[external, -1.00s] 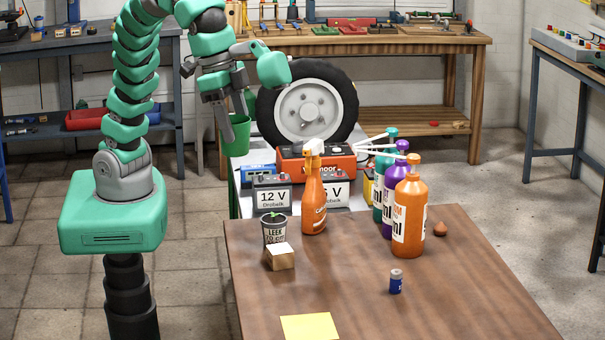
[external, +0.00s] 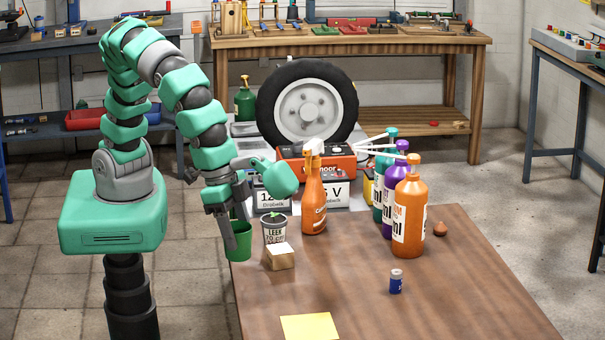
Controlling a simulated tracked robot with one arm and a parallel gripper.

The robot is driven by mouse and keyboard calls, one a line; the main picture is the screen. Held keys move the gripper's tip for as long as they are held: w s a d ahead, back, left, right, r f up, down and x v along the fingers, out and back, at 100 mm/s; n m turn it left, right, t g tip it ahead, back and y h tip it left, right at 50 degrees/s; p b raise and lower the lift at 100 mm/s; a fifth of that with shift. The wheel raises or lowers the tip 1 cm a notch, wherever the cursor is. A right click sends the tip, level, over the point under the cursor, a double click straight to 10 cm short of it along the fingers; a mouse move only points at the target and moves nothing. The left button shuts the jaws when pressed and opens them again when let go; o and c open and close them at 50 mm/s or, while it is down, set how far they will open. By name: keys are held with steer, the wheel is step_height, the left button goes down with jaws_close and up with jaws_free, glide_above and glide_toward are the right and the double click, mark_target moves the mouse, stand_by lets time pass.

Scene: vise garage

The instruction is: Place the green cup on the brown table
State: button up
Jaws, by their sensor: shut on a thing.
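The green cup (external: 239,243) is upright at the far left corner of the brown table (external: 420,300). My gripper (external: 229,232) points down and is shut on the cup, with a finger across its left side. The cup's base overlaps the table's left edge in the picture; I cannot tell whether it touches the top or hangs beside it. Part of the cup's upper rim is hidden by the gripper.
A plant pot (external: 275,229) and a small wooden block (external: 280,256) stand close right of the cup. An orange spray bottle (external: 313,200) and several tall bottles (external: 409,215) stand farther right.

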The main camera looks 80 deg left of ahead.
step_height(320, 180, down, 4)
steer(key=shift+f, duration=0.1)
steer(key=w+d, duration=0.2)
steer(key=d, duration=0.2)
steer(key=w+d+f, duration=0.1)
steer(key=w+d, duration=0.2)
steer(key=d, duration=0.1)
steer(key=w+d, duration=0.2)
steer(key=d, duration=0.3)
steer(key=shift+w+d+f, duration=0.1)
steer(key=shift+w+f, duration=0.05)
steer(key=shift+f, duration=0.05)
steer(key=shift+w+d, duration=0.35)
steer(key=shift+f+b, duration=0.4)
steer(key=shift+f, duration=1.4)
